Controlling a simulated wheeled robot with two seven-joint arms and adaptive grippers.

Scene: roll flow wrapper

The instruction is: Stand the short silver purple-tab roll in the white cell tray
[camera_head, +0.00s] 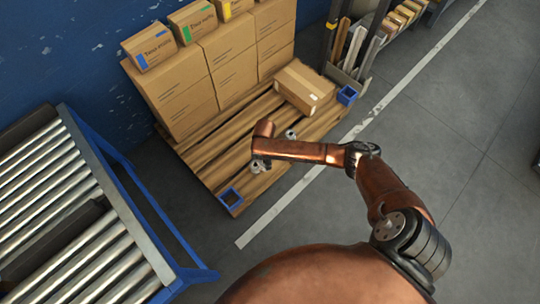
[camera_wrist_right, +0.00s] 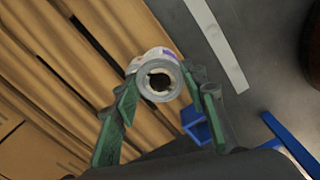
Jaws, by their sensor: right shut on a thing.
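My right gripper (camera_wrist_right: 160,92) is shut on a short silver roll (camera_wrist_right: 155,78), its green-padded fingers on either side. I see the roll end-on in the right wrist view, with its dark hollow core towards the camera and a small purple patch on its upper side. In the head view my right gripper (camera_head: 260,165) is small and dark at the end of the copper arm, over the pallet; the roll cannot be made out clearly there. I cannot see the white cell tray in either view. My left gripper is out of view.
A wooden pallet (camera_head: 205,150) bears stacked cartons (camera_head: 185,85) and a lone carton (camera_head: 304,86). A roller conveyor (camera_head: 50,180) stands at left. Grey floor at right is largely clear.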

